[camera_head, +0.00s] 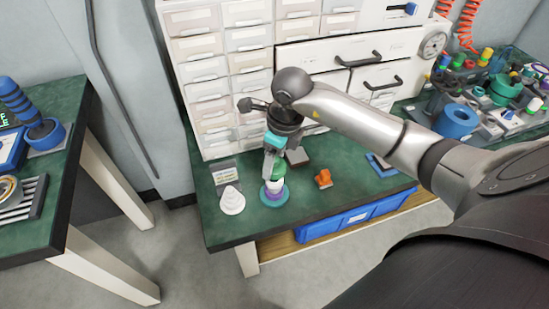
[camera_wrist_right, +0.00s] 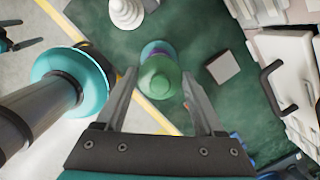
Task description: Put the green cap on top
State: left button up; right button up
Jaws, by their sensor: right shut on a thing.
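My right gripper (camera_head: 276,176) points down over the near left part of the green bench. It is shut on the green cap (camera_wrist_right: 160,78), which shows between its two fingers in the right wrist view. Directly below the cap in the head view are a white part (camera_head: 275,186), a purple part (camera_head: 273,195) and a round blue base (camera_head: 283,199) on the bench. The cap is roughly in line with them. I cannot tell whether it touches the white part. My left gripper is not seen in the head view.
A white stepped cone (camera_head: 232,201) stands close left of the blue base. An orange piece (camera_head: 323,179) lies to the right, and a dark grey block (camera_head: 298,157) behind. White drawers (camera_head: 221,76) back the bench. Blue bins (camera_head: 352,218) sit under its front edge.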

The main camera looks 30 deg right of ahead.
aim_at(276, 166)
jog(key=shift+f+b, duration=1.9)
jog(key=shift+f, duration=0.5)
jog(key=o, duration=1.3)
notch_tip(276, 166, up, 7)
jog(key=p, duration=0.6)
jog(key=shift+r, duration=0.15)
